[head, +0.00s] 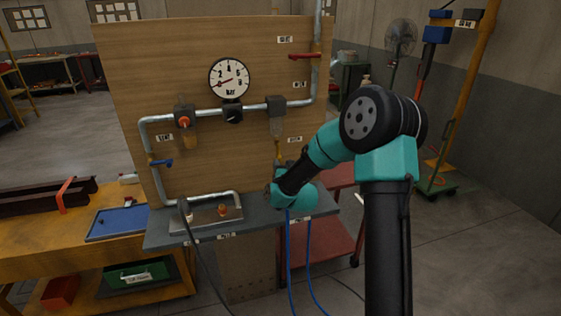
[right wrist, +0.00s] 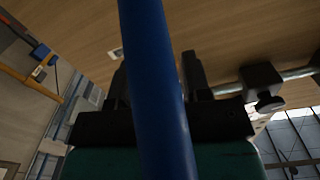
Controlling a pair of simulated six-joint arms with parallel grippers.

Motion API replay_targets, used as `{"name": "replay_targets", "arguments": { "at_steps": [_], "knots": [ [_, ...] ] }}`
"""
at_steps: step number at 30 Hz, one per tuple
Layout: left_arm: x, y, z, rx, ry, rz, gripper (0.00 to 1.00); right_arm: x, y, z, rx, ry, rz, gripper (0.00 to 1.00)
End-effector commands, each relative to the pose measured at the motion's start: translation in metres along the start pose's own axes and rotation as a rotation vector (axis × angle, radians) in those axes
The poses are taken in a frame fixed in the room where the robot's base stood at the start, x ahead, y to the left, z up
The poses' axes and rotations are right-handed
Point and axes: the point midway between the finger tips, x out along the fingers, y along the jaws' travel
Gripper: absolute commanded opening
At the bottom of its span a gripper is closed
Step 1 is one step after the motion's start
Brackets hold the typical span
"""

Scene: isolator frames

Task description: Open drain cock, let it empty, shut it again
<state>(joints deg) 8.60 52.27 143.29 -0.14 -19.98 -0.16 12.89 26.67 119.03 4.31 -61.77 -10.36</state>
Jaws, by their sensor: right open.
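A clear bowl (head: 277,127) hangs from a dark block on the pipe at the right of the wooden panel. A thin yellowish stem (head: 278,150) runs down below it, partly behind my right arm. I cannot tell whether a cock there is open or shut. My right gripper (head: 281,176) is just below this stem, its fingers small and partly hidden in the head view. In the right wrist view its two dark fingers (right wrist: 155,78) stand apart, with a blue hose (right wrist: 152,70) crossing close to the camera. No held part shows between them. My left gripper is out of view.
A metal tray (head: 207,216) sits on the grey ledge. Blue hoses (head: 290,255) hang below.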

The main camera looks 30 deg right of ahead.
Motion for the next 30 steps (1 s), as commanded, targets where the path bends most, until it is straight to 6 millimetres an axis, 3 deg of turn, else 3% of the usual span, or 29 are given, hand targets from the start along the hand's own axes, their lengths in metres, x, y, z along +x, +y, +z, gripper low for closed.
{"name": "replay_targets", "arguments": {
  "at_steps": [7,19,30],
  "knots": [
    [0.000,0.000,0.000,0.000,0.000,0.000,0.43,0.031,0.000,0.001,0.000,0.000,0.000,0.44],
    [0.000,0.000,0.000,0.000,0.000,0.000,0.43,0.036,0.000,0.000,0.000,0.000,0.000,0.43],
    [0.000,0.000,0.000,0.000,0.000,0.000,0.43,0.036,0.000,0.000,0.000,0.000,0.000,0.08]
  ]
}}
